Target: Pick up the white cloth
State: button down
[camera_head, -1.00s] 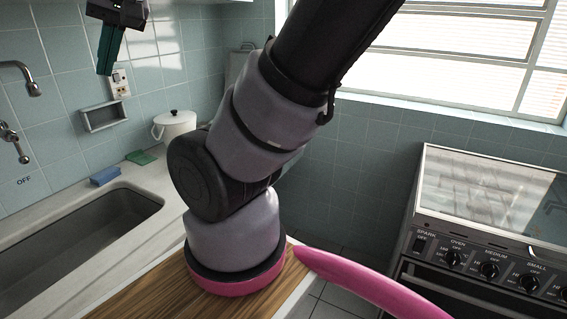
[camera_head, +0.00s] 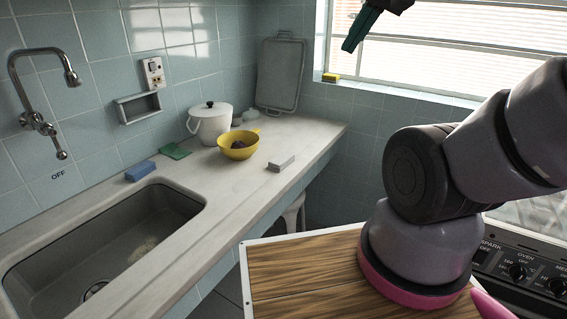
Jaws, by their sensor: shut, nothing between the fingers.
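A small pale, flat block-like item (camera_head: 281,163) lies on the counter near its front edge, right of the yellow bowl; I cannot tell whether it is the white cloth. Nothing else in view clearly looks like a white cloth. My gripper (camera_head: 350,42) is at the top, in front of the window, with dark green fingers pointing down and left. It is shut and empty, high above the counter and apart from everything on it. Its upper part is cut off by the frame.
A yellow bowl (camera_head: 239,152) with something dark inside, a white lidded pot (camera_head: 209,125), a green cloth-like piece (camera_head: 174,151) and a blue sponge (camera_head: 139,171) stand on the marble counter (camera_head: 232,190). The sink (camera_head: 40,262) is at left, the stove (camera_head: 520,270) at right.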

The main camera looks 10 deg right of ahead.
aim_at(281, 161)
jog(key=i+l+u, duration=0.45)
jog(key=i+l, duration=0.15)
jog(key=l, duration=0.3)
